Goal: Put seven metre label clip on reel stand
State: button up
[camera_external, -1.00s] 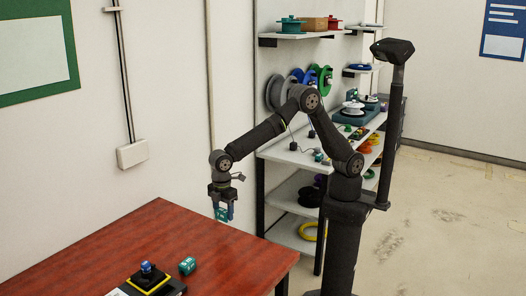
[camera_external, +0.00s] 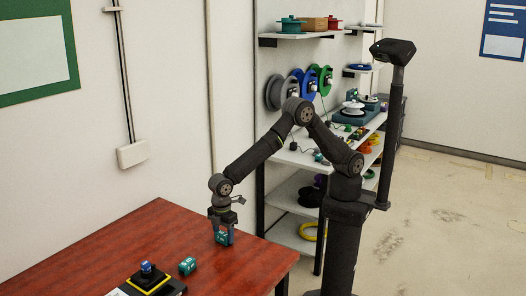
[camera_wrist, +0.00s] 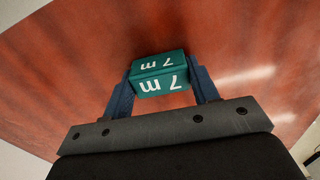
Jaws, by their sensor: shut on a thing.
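The teal label clip (camera_wrist: 160,82) is marked "7 m" in white and sits between the two blue fingers of my gripper (camera_wrist: 162,88) in the wrist view. My gripper is shut on it. In the external view my gripper (camera_external: 222,238) points down with the clip (camera_external: 221,237) low over the far right part of the red-brown table (camera_external: 150,225). I cannot tell whether the clip touches the table. I cannot make out for certain which thing is the reel stand.
Another teal clip (camera_external: 187,265) lies on the table, next to a black and yellow device (camera_external: 151,279) with a blue top. Behind my arm a shelf unit (camera_external: 285,155) holds reels, including a blue reel (camera_external: 308,82). The table's middle is clear.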

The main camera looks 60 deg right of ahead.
aim_at(222, 233)
jog(key=o, duration=1)
jog(key=shift+c, duration=0.2)
notch_tip(222, 233, up, 16)
jog(key=shift+w+r, duration=0.25)
jog(key=shift+w, duration=0.1)
jog(key=shift+o, duration=0.4)
jog(key=shift+r, duration=0.4)
